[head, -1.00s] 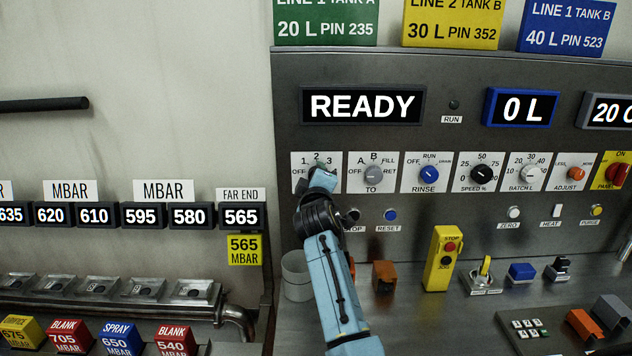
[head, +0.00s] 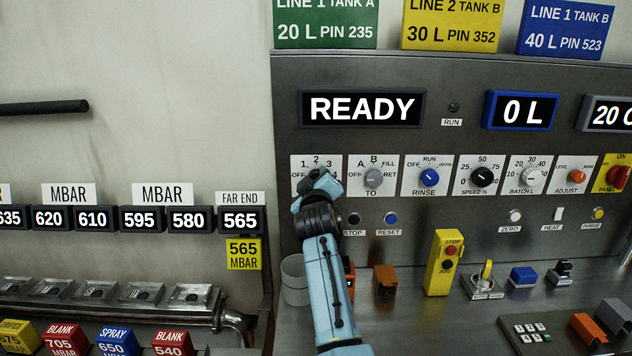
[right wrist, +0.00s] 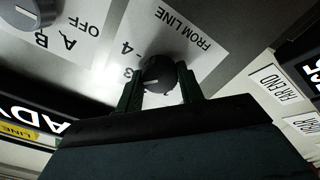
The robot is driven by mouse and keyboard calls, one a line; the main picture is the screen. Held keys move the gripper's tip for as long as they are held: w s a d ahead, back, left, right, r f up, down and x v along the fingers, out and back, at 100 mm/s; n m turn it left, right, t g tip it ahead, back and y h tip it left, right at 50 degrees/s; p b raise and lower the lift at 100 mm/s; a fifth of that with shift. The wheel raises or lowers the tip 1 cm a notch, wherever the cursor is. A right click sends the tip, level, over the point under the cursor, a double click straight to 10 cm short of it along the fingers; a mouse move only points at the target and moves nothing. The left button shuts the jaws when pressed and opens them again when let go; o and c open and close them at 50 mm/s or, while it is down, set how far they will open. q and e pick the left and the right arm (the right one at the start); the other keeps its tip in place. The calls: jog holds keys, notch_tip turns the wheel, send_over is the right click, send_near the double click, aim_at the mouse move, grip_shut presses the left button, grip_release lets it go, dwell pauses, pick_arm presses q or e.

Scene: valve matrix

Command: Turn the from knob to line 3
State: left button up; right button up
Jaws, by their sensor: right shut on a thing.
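The from knob (right wrist: 158,75) is a dark round knob on a white plate (right wrist: 195,35) lettered FROM LINE in the right wrist view. The numerals 3 and 4 show beside it there. My right gripper (right wrist: 160,88) has one finger on each side of the knob and is shut on it. In the head view my right gripper (head: 318,183) covers the knob, while 1, 2, 3 and OFF show around it. Which mark the knob points to is hard to tell. My left gripper is not in view.
The TO knob (head: 373,177) is just right of my gripper, with the RINSE knob (head: 429,177) beyond. Below are a stop button (head: 354,219) and a blue reset button (head: 390,218). A yellow control box (head: 444,262) stands on the shelf. The display (head: 362,108) reads READY.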

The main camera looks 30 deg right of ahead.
jog(key=o, duration=1)
jog(key=v, duration=1.3)
jog(key=shift+s, duration=0.2)
jog(key=shift+a, duration=0.1)
